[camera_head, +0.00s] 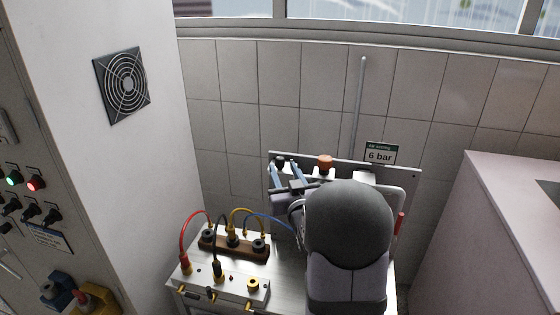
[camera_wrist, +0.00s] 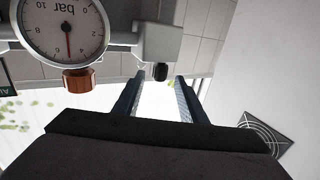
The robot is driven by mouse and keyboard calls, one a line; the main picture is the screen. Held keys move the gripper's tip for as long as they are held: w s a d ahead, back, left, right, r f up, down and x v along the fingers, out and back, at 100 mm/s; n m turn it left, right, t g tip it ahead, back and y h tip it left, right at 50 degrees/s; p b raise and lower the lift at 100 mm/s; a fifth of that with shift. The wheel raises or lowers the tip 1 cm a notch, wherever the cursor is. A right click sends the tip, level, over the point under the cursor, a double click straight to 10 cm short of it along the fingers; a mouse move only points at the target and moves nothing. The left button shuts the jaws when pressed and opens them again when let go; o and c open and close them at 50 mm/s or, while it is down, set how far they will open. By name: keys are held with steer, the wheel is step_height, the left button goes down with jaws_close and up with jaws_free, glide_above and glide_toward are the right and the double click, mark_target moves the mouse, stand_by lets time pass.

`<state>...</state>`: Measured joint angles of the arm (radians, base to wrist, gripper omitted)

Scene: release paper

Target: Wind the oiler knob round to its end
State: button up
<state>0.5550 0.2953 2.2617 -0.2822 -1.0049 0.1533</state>
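The oiler knob is a small black cap (camera_wrist: 160,72) under a grey housing in the wrist view, whose picture is upside down. My gripper (camera_wrist: 160,82) is open, with its two dark fingers on either side of the knob's line. A gap shows between each finger and the knob; I cannot tell whether the fingertips reach its depth. In the head view my gripper (camera_head: 288,172) is at the left end of the air unit, and a small dark cap (camera_head: 280,160) shows by its fingertips. My arm hides much of the unit there.
An orange-brown knob (camera_wrist: 78,80) sits beside the black one, by a round bar gauge (camera_wrist: 65,28). The orange knob also shows in the head view (camera_head: 325,162), near a "6 bar" sign (camera_head: 381,154).

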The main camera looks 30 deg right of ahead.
mark_target(281, 164)
steer(key=shift+p+x, duration=1.15)
steer(key=shift+x, duration=1.6)
steer(key=shift+c, duration=0.7)
jaws_close()
